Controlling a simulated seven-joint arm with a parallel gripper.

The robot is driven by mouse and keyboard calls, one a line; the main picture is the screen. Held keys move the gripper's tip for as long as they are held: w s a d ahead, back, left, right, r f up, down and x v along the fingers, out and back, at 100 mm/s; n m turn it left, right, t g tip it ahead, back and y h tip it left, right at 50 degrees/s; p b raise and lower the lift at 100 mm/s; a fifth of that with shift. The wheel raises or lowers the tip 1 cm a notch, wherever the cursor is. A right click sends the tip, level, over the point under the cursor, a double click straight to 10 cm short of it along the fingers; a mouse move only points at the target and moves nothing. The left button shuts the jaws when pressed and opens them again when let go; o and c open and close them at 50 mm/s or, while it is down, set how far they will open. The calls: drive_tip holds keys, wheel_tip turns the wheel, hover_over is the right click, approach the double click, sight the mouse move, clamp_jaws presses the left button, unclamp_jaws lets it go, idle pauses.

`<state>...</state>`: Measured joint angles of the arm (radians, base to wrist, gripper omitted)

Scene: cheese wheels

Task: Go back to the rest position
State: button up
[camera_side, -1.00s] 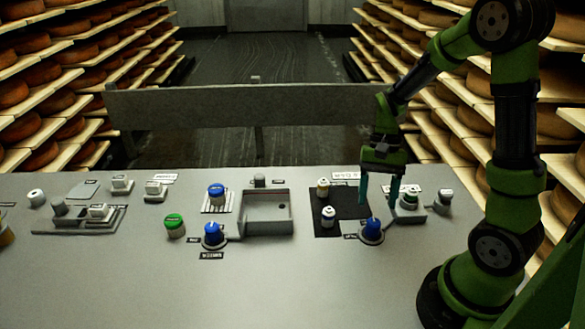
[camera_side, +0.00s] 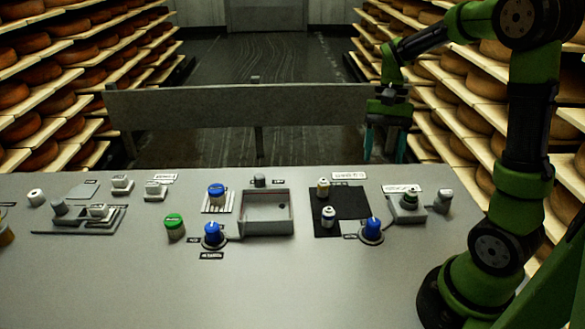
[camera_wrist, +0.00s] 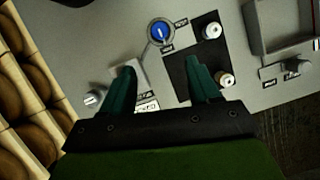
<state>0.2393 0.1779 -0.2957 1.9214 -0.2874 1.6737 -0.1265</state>
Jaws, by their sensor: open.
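My gripper (camera_side: 382,143) is raised above the far right edge of the grey table (camera_side: 300,285), clear of everything on it. Its two teal fingers are apart with nothing between them; the wrist view also shows the open fingers (camera_wrist: 163,80). Below and to the left of it in the side view lies a black mat (camera_side: 349,203) with two small white-bodied vials (camera_side: 328,217) standing on it.
A blue knob (camera_side: 372,229) stands in front of the mat. A rail (camera_side: 240,105) runs behind the table. Cheese shelves line both sides. The front table is bare.

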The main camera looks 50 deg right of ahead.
drive_tip(key=s+a+r+n+t, duration=0.2)
drive_tip(key=a+r+n+t, duration=0.1)
drive_tip(key=a, duration=0.4)
drive_tip(key=s+a+r+n+t+h, duration=0.1)
drive_tip(key=s+a+r+n+t, duration=0.1)
drive_tip(key=a+r+n+t, duration=0.2)
drive_tip(key=a+t, duration=0.2)
drive_tip(key=a, duration=0.1)
drive_tip(key=shift+a+r+t+h, duration=0.25)
drive_tip(key=shift+a+t+h, duration=0.05)
drive_tip(key=shift+a, duration=0.05)
